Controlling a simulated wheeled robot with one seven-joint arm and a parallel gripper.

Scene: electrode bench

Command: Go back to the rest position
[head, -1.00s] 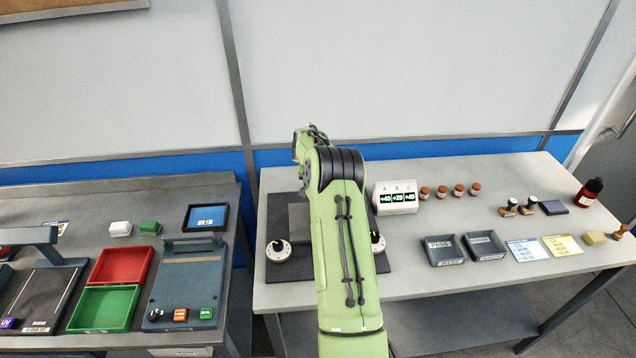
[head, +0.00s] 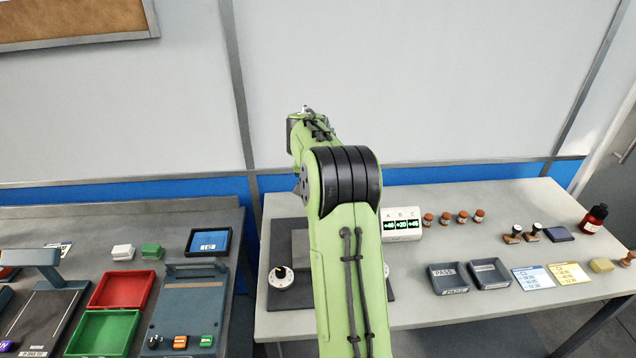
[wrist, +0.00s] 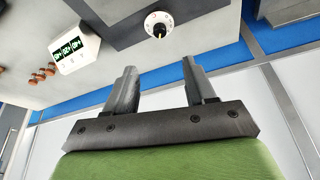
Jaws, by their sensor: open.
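My gripper (wrist: 158,92) shows in the wrist view with its two fingers apart and nothing between them. In the head view my green arm stands raised over the right bench, and it hides the gripper's fingers. Below the arm is a dark mat with a grey block and a white dial (head: 281,279). One white dial (wrist: 159,24) also shows in the wrist view, beyond the fingertips and apart from them. A white display box (head: 402,225) with green digits stands right of the arm; it shows in the wrist view too (wrist: 75,48).
The right bench also holds several brown-capped bottles (head: 444,218), two grey trays (head: 449,279), stamps (head: 514,234), cards and a dark red bottle (head: 594,218). The left bench holds a red tray (head: 121,290), a green tray (head: 102,334) and a tablet (head: 208,241). A wall stands behind.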

